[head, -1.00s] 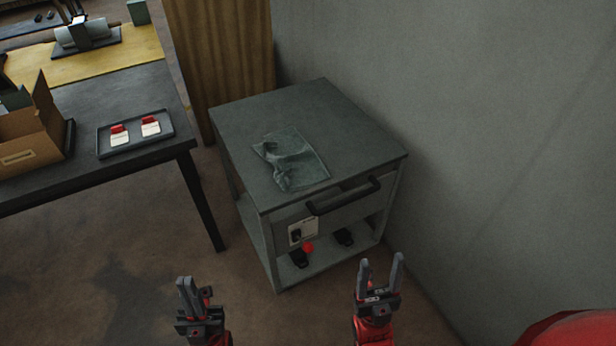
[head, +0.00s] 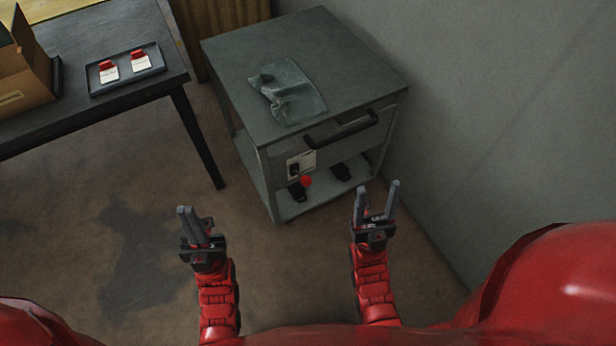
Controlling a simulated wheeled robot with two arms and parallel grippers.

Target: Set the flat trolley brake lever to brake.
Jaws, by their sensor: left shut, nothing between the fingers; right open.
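The flat trolley (head: 262,118) is a grey cabinet-like cart against the right wall, with a dark handle (head: 342,131) on its front. Below the handle at the left is a pale plate (head: 301,164) with a small dark lever on it. A red knob (head: 306,181) sits just under the plate; the lever's exact setting is too small to tell. My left gripper (head: 194,227) is shut and empty, in front of the trolley and to its left. My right gripper (head: 376,206) is open and empty, in front of the trolley's right side. Neither touches the trolley.
A crumpled grey-green cloth (head: 287,92) lies on the trolley top. A dark table (head: 120,118) at the left bears a tray (head: 97,88) with two red-and-white tags and a cardboard box (head: 22,68). Bare floor (head: 110,230) lies in front. The wall (head: 500,110) closes the right side.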

